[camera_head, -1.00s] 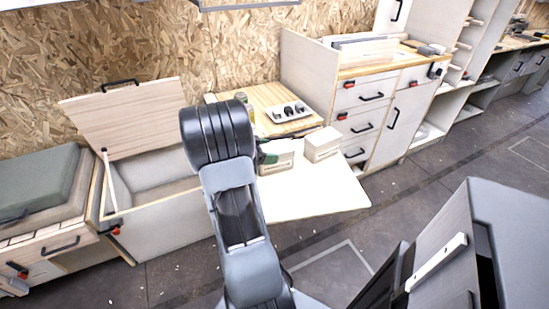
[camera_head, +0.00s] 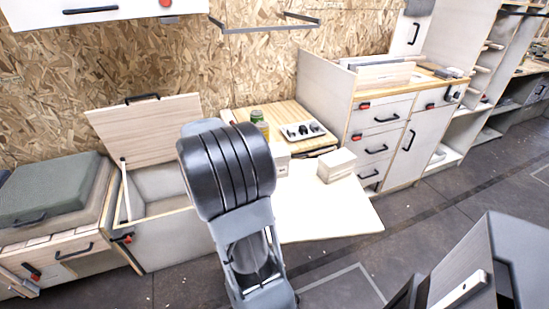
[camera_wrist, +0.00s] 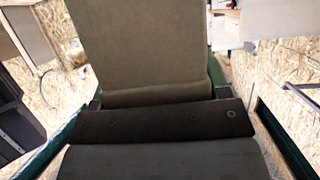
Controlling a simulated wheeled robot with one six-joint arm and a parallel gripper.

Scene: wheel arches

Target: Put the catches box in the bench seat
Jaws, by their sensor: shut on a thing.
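The bench seat (camera_head: 170,243) stands left of my arm in the head view, a pale box bench with its lid (camera_head: 145,128) raised. The part of its inside that shows looks empty. A pale box (camera_head: 283,167), which I take as the catches box, shows partly behind my arm. In the wrist view a large brown face, likely that box (camera_wrist: 145,45), fills the middle. My gripper (camera_wrist: 155,88) is shut on it, with green parts at both sides. My arm hides the gripper in the head view. I cannot read any label.
A second pale box (camera_head: 337,165) stands on the white tabletop (camera_head: 325,215). Behind it, a wooden counter (camera_head: 235,117) holds a green-topped jar (camera_head: 257,117) and a tray of dark items (camera_head: 303,130). A green cushion (camera_head: 48,187) lies left of the bench. Drawers (camera_head: 380,130) stand right.

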